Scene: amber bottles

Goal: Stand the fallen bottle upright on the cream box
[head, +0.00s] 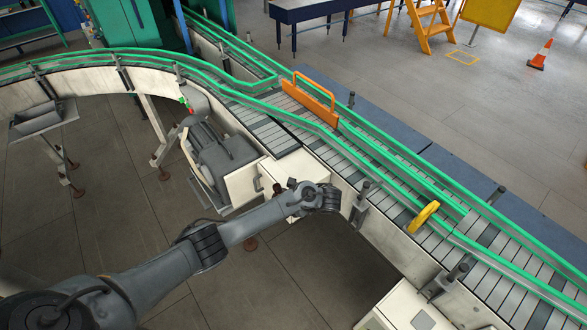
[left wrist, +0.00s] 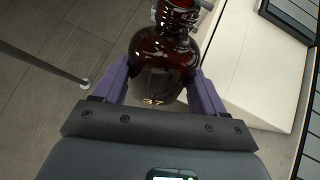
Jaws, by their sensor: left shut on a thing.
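An amber bottle (left wrist: 163,48) with a ridged, threaded neck is between the two purple fingers of my left gripper (left wrist: 163,76) in the left wrist view. The gripper is shut on its body, and pale "37" marks show low on it. The cream box (left wrist: 262,72) lies beside and beyond the bottle, to the right. In the head view my left arm reaches over the cream box (head: 312,176) near the conveyor, and its wrist hides part of the box. I cannot tell whether the bottle touches the box. My right gripper is not in view.
A roller conveyor (head: 345,160) with green rails runs diagonally behind the box. Open tiled floor lies in front.

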